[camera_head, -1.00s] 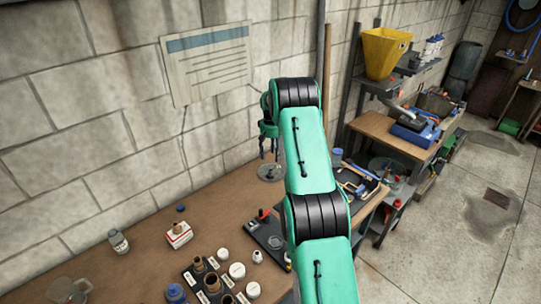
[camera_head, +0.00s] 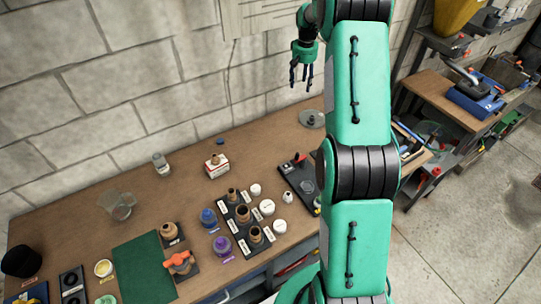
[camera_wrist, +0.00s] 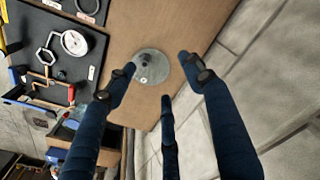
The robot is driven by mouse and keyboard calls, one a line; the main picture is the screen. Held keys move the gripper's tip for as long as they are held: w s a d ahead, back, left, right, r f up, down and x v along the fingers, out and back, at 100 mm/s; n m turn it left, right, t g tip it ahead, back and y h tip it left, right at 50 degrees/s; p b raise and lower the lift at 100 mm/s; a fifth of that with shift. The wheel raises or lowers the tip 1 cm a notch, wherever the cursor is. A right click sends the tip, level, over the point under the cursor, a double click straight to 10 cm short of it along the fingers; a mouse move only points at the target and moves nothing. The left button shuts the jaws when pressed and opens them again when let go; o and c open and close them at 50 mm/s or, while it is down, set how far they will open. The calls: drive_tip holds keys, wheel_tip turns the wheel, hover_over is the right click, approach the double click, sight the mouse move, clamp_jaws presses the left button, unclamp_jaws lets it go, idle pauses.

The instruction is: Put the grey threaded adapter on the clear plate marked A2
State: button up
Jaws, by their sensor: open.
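My gripper (camera_head: 302,80) is open and empty, its fingers hanging down near the wall above the back right of the bench. In the wrist view my gripper (camera_wrist: 160,75) has its dark blue fingers spread. A round clear plate (camera_head: 312,118) lies on the bench below and a little right of it. In the wrist view the plate (camera_wrist: 158,72) shows between the fingertips, with a small dark piece (camera_wrist: 147,59) on it and a small pale mark. I cannot read the mark or tell whether the piece is the adapter. I cannot pick out a grey threaded adapter elsewhere.
A black tray (camera_head: 293,173) lies in front of the plate. A small box (camera_head: 216,166) and a bottle (camera_head: 161,164) stand further back. The wall is close behind.

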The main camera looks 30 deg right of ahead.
drive_tip(key=s+a+r+n+t, duration=0.1)
drive_tip(key=s+a+r, duration=0.7)
drive_tip(key=a+r, duration=0.45)
drive_tip(key=s+a+r+n+t, duration=0.1)
drive_tip(key=s+a+r, duration=0.7)
drive_tip(key=a+r, duration=0.45)
drive_tip(key=s+a+r+n+t, duration=0.1)
drive_tip(key=s+a+r+t, duration=0.1)
drive_tip(key=s+a, duration=1.1)
drive_tip(key=s+a+f, duration=0.2)
drive_tip(key=s, duration=0.6)
drive_tip(key=s+a+f+n+t, duration=0.1)
drive_tip(key=s+a+f, duration=0.1)
drive_tip(key=s, duration=0.7)
drive_tip(key=shift+s+a+f, duration=0.15)
drive_tip(key=shift+s+a, duration=0.1)
drive_tip(key=shift+a, duration=0.45)
wheel_tip(320, 180, down, 9)
drive_tip(key=b, duration=0.8)
drive_tip(key=shift+b, duration=0.35)
drive_tip(key=shift+r, duration=0.2)
